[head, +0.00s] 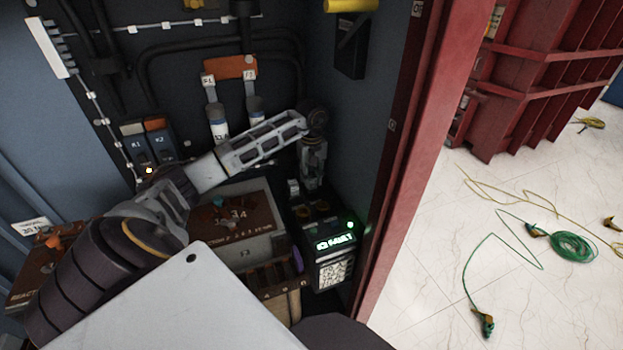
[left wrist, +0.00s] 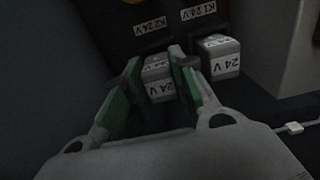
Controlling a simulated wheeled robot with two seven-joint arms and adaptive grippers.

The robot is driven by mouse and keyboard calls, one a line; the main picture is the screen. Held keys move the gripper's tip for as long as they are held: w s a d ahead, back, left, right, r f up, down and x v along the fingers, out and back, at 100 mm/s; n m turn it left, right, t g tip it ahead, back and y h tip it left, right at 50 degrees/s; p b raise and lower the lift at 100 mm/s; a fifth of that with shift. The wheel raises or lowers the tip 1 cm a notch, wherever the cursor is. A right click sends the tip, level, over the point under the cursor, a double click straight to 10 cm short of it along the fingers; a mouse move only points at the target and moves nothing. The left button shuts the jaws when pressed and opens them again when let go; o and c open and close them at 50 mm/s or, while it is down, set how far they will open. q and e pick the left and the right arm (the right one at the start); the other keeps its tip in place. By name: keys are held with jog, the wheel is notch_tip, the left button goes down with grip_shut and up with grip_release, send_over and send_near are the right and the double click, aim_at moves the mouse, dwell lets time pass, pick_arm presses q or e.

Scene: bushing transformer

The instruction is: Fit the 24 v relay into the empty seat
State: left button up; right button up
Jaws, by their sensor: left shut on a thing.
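My left gripper (head: 313,172) points down above the small black unit with the green FAULT display (head: 335,243), at the right of the cabinet. In the left wrist view the left gripper (left wrist: 157,66) has its green-padded fingers shut on a pale grey 24 V relay (left wrist: 158,73). A matching 24 V relay (left wrist: 219,54) stands beside it, by the K1 24 V label (left wrist: 198,11). The held relay is by the K2 24 V label (left wrist: 150,27). The seat under it is hidden, so I cannot tell whether it is in. My right gripper is out of view.
A grey box with a brown top (head: 232,215) stands left of the unit. Capped cylinders (head: 218,125) and the K1 and K2 blocks (head: 147,140) are behind. The red door frame (head: 400,150) bounds the right. Green cable (head: 570,246) lies on the open floor.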

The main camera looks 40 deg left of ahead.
aim_at(312, 175)
pick_arm(q)
jog(key=shift+f, duration=0.3)
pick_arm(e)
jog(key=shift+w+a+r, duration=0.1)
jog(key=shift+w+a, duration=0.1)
pick_arm(q)
jog(key=o, duration=1)
jog(key=shift+o, duration=0.2)
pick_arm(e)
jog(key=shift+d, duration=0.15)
pick_arm(q)
jog(key=shift+r, duration=0.1)
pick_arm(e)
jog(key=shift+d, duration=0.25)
pick_arm(q)
notch_tip(312, 175, up, 10)
jog(key=shift+r+p, duration=0.1)
jog(key=shift+p, duration=0.3)
jog(key=shift+r, duration=0.8)
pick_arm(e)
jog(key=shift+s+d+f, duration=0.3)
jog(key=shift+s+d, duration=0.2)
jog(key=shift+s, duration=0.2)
